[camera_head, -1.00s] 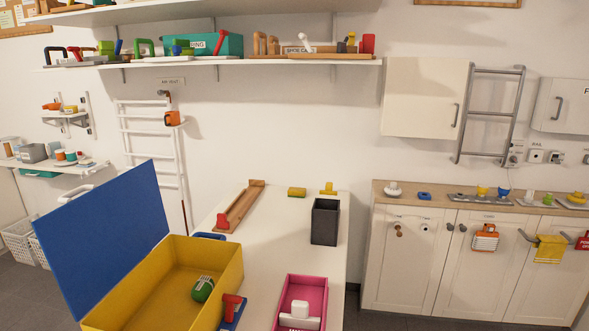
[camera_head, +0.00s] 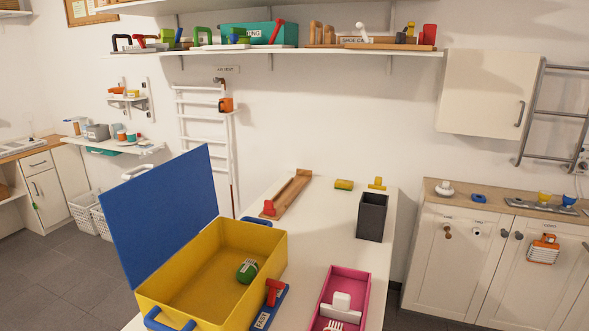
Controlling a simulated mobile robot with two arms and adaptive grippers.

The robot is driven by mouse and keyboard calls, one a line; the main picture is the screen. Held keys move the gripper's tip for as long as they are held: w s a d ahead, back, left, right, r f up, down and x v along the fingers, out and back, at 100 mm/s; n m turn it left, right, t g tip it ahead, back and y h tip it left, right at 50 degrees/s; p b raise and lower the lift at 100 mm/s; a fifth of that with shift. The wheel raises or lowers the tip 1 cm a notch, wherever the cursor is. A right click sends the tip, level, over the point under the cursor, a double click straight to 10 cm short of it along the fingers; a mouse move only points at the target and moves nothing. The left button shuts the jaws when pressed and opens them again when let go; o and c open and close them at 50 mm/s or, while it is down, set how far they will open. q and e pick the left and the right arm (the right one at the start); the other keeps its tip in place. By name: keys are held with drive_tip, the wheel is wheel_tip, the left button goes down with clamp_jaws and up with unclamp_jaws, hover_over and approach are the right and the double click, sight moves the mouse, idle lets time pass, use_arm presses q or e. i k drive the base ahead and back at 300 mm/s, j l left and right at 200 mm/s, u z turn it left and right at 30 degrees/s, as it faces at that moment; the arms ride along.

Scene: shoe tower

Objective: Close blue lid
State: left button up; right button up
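The blue lid (camera_head: 160,217) stands open and nearly upright, leaning outward along the left side of the yellow box (camera_head: 262,262). The box sits on the white table, and its open top faces me. A green item with a white part (camera_head: 247,271) lies inside the box. A blue handle (camera_head: 168,321) shows on the box's near end. Neither of my grippers is in view.
A blue tray with a red part (camera_head: 270,300) lies right of the box, and a pink tray (camera_head: 345,290) is further right. A dark open container (camera_head: 372,216) and a wooden rail (camera_head: 288,196) stand further back. The middle of the table (camera_head: 310,235) is clear.

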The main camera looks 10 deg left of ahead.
sight(150, 216)
drive_tip(key=i+j+z, duration=0.15)
drive_tip(key=j+z, duration=0.15)
drive_tip(key=j, duration=1.05)
drive_tip(key=j+z, duration=0.3)
drive_tip(key=j, duration=1.05)
drive_tip(key=j+z, duration=0.25)
drive_tip(key=j, duration=1.1)
drive_tip(key=k, duration=0.05)
